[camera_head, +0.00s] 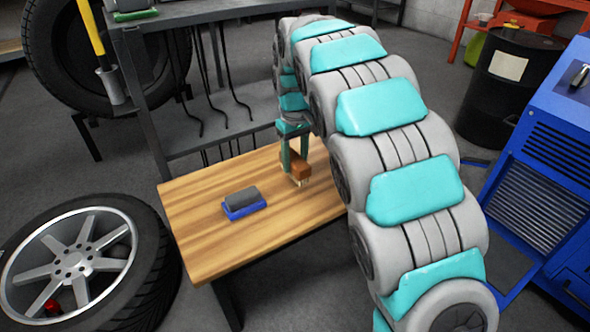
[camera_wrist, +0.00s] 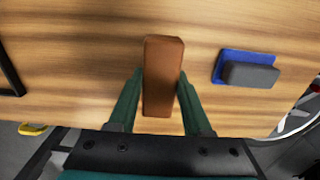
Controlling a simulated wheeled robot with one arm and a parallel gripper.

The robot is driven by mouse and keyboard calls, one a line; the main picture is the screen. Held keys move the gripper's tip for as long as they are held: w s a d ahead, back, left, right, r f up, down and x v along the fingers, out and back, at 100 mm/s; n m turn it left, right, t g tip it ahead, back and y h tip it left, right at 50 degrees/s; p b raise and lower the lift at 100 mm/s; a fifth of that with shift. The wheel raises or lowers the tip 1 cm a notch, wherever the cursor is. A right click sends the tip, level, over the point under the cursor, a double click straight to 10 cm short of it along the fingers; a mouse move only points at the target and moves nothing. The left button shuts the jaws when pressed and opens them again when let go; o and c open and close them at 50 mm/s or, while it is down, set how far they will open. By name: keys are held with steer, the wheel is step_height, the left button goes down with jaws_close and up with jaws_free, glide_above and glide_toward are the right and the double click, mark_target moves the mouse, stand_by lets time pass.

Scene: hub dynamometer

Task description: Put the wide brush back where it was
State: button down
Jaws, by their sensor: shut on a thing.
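A brown wooden block, apparently the back of the wide brush (camera_head: 296,163), is between the fingers of my gripper (camera_head: 293,150), which is shut on it. Light bristles show below it in the head view, close to the tabletop; I cannot tell whether they touch it. In the wrist view the brush (camera_wrist: 163,75) sits between the two green fingers of my gripper (camera_wrist: 160,88), long side pointing away. The wooden bench (camera_head: 200,215) is under it.
A grey block on a blue base (camera_head: 243,203) lies on the bench, left of the brush in the head view. A dark metal rack (camera_head: 150,130) stands behind the bench. A wheel (camera_head: 75,262) lies at left, and a blue machine (camera_head: 540,165) stands at right.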

mark_target(295, 158)
steer(key=shift+w+f, duration=0.15)
steer(key=shift+f, duration=1.6)
steer(key=shift+f, duration=0.1)
steer(key=shift+c, duration=1.7)
jaws_free()
step_height(295, 158, up, 12)
steer(key=shift+f+p, duration=0.2)
steer(key=shift+p, duration=0.1)
steer(key=shift+r, duration=0.3)
